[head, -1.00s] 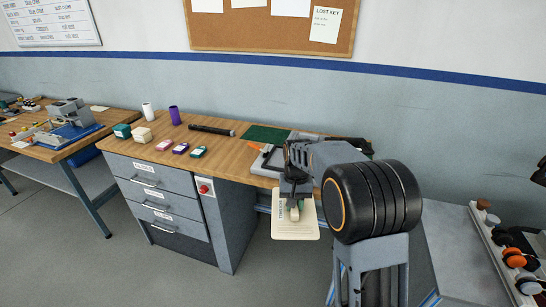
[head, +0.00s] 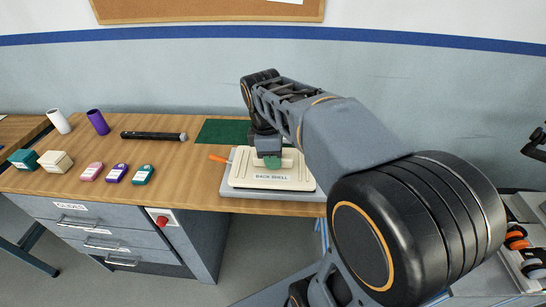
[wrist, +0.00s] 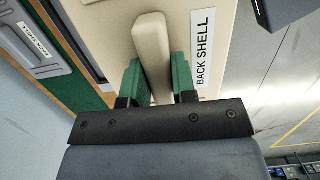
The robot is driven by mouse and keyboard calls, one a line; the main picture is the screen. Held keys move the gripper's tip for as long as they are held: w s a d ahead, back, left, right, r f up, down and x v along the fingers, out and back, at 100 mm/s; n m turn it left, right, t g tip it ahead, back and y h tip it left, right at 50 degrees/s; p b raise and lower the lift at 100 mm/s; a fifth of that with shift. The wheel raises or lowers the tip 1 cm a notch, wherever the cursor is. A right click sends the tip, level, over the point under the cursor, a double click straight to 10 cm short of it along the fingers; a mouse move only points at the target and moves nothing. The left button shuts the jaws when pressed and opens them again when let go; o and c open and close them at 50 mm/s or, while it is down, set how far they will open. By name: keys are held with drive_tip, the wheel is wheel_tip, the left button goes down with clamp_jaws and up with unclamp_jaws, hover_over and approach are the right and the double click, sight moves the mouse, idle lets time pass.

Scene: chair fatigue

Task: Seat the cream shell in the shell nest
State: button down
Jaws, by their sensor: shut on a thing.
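The cream shell (head: 240,179), labelled BACK SHELL, is a flat plate with a raised rib on top. It looks roughly level over the front right of the bench. My gripper (head: 270,161) is shut on the rib; the wrist view shows its green pads (wrist: 156,82) on both sides of the rib, with the shell (wrist: 205,20) below. A grey fixture (head: 262,192), which looks like the shell nest, shows under the shell's front edge. The shell hides most of it, and I cannot tell whether the two touch. A grey labelled part (wrist: 38,42) shows beside the shell in the wrist view.
The wooden bench (head: 120,190) holds a green mat (head: 222,131) behind the shell and an orange-handled tool (head: 218,158) at its left. My arm covers the right side.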

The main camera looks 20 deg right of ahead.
drive_tip(key=w, duration=0.1)
drive_tip(key=w+d+f, duration=0.2)
drive_tip(key=w, duration=0.1)
drive_tip(key=shift+d+p, duration=0.15)
drive_tip(key=shift+p, duration=0.2)
drive_tip(key=w+f, duration=0.1)
drive_tip(key=w+d+f, duration=0.1)
drive_tip(key=f, duration=0.1)
drive_tip(key=w+d+f, duration=0.1)
drive_tip(key=w+f, duration=0.1)
drive_tip(key=shift+d, duration=0.1)
drive_tip(key=shift+w+d+f, duration=0.35)
drive_tip(key=shift+w+f, duration=0.1)
drive_tip(key=shift+f, duration=0.2)
drive_tip(key=shift+w+f, duration=0.1)
drive_tip(key=shift+f, duration=1.5)
drive_tip(key=shift+f, duration=0.2)
drive_tip(key=c, duration=0.9)
unclamp_jaws()
